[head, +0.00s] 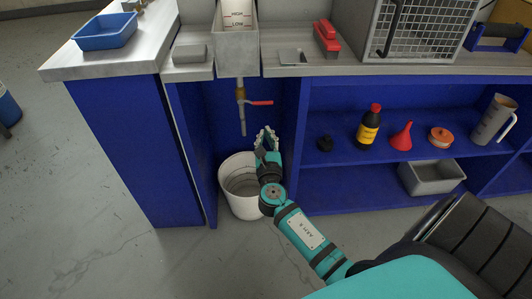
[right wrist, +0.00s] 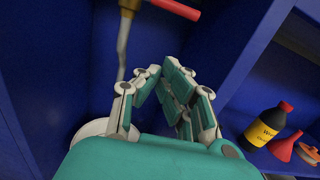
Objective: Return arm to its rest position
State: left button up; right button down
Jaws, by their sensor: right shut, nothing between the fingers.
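My right arm (head: 310,239) reaches from the lower right toward the blue cabinet in the head view. Its right gripper (head: 268,133) is shut and empty. It points up, right of the drain pipe (head: 243,118) and below the red-handled valve (head: 260,103), over the right side of a white bucket (head: 228,190). The gripper also shows in the right wrist view (right wrist: 163,75), with its fingers angled together below the red handle (right wrist: 178,9). The gripper appears apart from the valve. My left gripper is in neither view.
A tank with level marks (head: 237,35) stands above the valve. The shelf at right holds a black-and-yellow bottle (head: 369,127), a red funnel (head: 402,137), a tape roll (head: 440,137) and a jug (head: 494,118). A grey bin (head: 432,178) sits lower. Open floor (head: 90,190) lies left.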

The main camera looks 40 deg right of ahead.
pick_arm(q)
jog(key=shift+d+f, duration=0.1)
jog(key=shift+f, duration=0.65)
pick_arm(e)
jog(key=v, duration=0.6)
